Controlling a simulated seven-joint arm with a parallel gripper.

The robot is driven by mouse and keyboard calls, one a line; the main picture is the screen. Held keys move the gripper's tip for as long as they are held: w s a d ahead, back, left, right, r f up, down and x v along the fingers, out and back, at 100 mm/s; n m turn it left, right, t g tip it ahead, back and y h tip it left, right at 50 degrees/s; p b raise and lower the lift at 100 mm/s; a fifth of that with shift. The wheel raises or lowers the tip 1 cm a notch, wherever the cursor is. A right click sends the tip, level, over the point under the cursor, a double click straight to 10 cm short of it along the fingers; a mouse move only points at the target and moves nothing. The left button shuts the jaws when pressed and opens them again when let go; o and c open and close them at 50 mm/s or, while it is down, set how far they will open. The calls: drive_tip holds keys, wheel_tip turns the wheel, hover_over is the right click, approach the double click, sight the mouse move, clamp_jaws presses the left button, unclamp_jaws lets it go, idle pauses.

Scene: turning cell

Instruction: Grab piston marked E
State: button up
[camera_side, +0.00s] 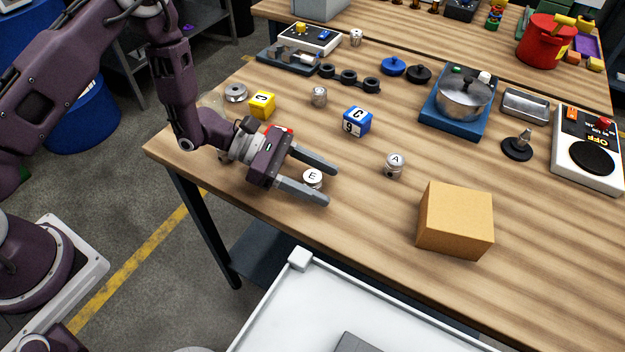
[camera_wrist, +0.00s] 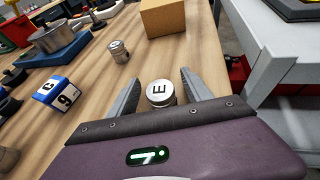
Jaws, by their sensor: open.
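The piston marked E (camera_side: 313,178) is a small silver cylinder with a white top, upright on the wooden table. My gripper (camera_side: 331,184) is open, low over the table, with one finger on each side of the piston. In the wrist view the piston marked E (camera_wrist: 160,91) stands between my two fingers (camera_wrist: 158,85), closer to the palm than to the fingertips. I cannot tell whether a finger touches it. A similar piston marked A (camera_side: 394,164) stands apart to the right; it also shows in the wrist view (camera_wrist: 119,51).
A cardboard box (camera_side: 454,222) stands right of my gripper near the front edge. A blue block (camera_side: 357,121) and a yellow block (camera_side: 262,105) stand behind. A pot (camera_side: 464,97) sits on a blue base farther back. A white tray (camera_side: 300,262) is below the table's front edge.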

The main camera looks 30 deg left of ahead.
drive_tip(key=shift+x, duration=0.8)
clamp_jaws()
drive_tip(key=shift+r, duration=0.1)
